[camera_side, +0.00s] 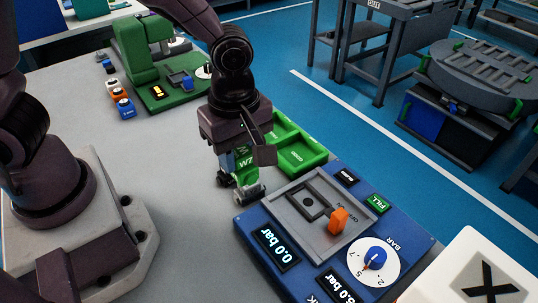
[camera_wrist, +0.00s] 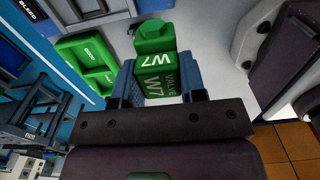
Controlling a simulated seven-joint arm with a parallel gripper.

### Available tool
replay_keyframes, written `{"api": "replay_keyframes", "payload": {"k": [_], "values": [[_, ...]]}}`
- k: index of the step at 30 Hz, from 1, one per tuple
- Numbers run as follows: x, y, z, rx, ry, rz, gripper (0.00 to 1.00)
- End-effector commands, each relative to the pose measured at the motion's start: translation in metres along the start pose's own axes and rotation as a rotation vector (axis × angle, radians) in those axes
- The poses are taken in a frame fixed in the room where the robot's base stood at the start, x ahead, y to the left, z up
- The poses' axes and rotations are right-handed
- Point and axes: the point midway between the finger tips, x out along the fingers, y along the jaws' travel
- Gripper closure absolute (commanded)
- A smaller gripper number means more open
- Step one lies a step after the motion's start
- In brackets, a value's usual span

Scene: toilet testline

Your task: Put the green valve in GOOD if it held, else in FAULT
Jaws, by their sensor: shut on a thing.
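The green valve (camera_wrist: 155,65), marked W7, is between the two blue-padded fingers of my gripper (camera_wrist: 158,90) in the wrist view. My gripper is shut on it. In the side view my gripper (camera_side: 238,158) points down with the valve (camera_side: 244,166) below it, just off the far left corner of the blue test rig (camera_side: 405,232). I cannot tell whether the valve touches the table. The green GOOD tray (camera_side: 318,154) lies right behind the valve; its compartments look empty. It also shows in the wrist view (camera_wrist: 62,48). No FAULT label is readable.
A white box marked X (camera_side: 490,280) stands at lower right. A green machine (camera_side: 140,55) and small valves (camera_side: 124,107) stand farther back.

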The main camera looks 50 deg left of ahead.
Motion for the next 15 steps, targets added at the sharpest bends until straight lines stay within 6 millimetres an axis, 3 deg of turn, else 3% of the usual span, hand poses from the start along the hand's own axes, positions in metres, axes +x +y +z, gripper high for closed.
{"api": "replay_keyframes", "payload": {"k": [4, 7, 15], "values": [[-0.002, -0.005, -0.013, -0.034, 0.002, -0.004, 0.94], [0.003, 0.002, -0.035, -0.115, 0.011, -0.018, 0.94], [0.020, 0.044, -0.131, -0.265, 0.009, -0.033, 0.94]]}}
